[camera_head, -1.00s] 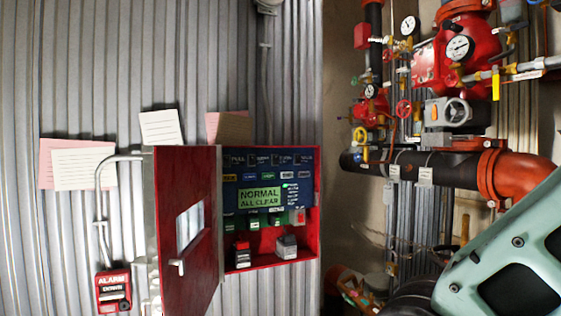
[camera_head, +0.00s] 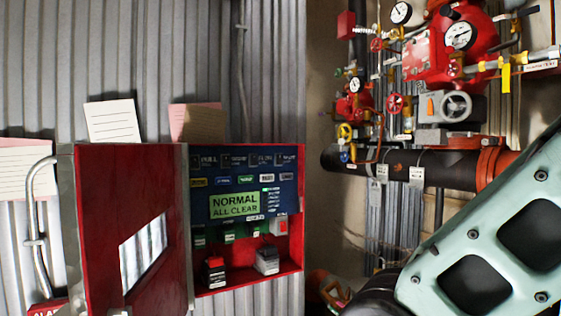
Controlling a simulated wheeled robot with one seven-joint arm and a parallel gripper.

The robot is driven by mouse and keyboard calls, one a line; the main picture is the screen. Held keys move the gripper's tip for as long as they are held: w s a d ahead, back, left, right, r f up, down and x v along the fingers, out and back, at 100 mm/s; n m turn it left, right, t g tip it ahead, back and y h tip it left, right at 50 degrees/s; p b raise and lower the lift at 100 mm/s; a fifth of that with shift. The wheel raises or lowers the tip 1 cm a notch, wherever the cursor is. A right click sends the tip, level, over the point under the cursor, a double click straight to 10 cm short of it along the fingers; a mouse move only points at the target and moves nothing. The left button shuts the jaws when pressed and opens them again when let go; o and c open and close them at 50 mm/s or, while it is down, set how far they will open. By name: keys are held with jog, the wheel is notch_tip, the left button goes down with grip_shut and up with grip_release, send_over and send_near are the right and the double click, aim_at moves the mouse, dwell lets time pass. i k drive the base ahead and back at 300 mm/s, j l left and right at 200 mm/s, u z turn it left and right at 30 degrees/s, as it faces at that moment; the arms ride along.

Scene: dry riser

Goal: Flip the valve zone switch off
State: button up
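The red alarm cabinet (camera_head: 297,225) stands against the corrugated wall with its red door (camera_head: 105,215) swung open to the left. Inside is a blue panel with a row of small labelled switches (camera_head: 247,160) along the top; their lettering is too small to tell which one is the valve zone switch or how each is set. Below them a green display (camera_head: 235,205) reads "NORMAL ALL CLEAR". My gripper is not in view; only a pale green part of my arm shows at the lower right.
Two small boxes, one red and black (camera_head: 215,272) and one grey (camera_head: 267,260), sit on the cabinet floor. Red valves, gauges and a black pipe (camera_head: 440,168) fill the right side. A grey conduit (camera_head: 35,220) runs left of the door.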

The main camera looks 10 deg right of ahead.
aim_at(279, 157)
jog(key=i+l+z, duration=0.35)
jog(key=i+l, duration=0.3)
jog(key=i, duration=0.05)
